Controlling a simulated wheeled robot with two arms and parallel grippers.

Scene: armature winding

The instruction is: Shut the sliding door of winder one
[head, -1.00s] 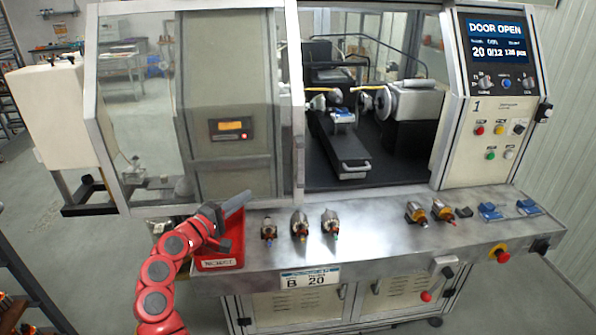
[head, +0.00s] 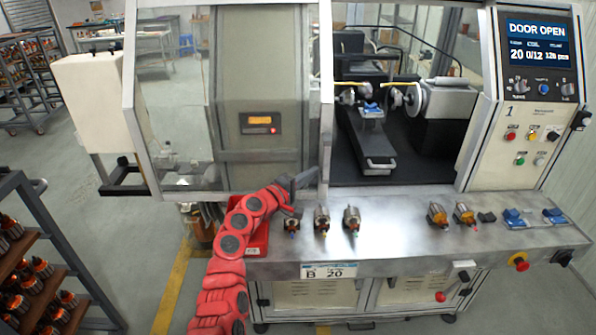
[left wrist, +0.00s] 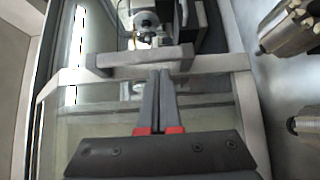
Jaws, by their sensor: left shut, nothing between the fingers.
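Winder one shows "DOOR OPEN" on its screen (head: 537,42). Its clear sliding door (head: 180,105) stands at the left, with an upright frame edge (head: 326,110) on its right side. The right part of the opening is uncovered and shows the winding parts (head: 372,130) inside. My left gripper (head: 305,180) is shut and empty, near the lower end of that frame edge. In the left wrist view its shut fingertips (left wrist: 160,75) are close to a grey bar-like handle (left wrist: 135,58) on the door frame; I cannot tell whether they touch. My right gripper is not in view.
A red tray (head: 255,240) sits beneath my left arm on the steel shelf (head: 400,225). Several small armatures (head: 322,220) stand along the shelf near the gripper. A rack of parts (head: 35,260) stands at the left.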

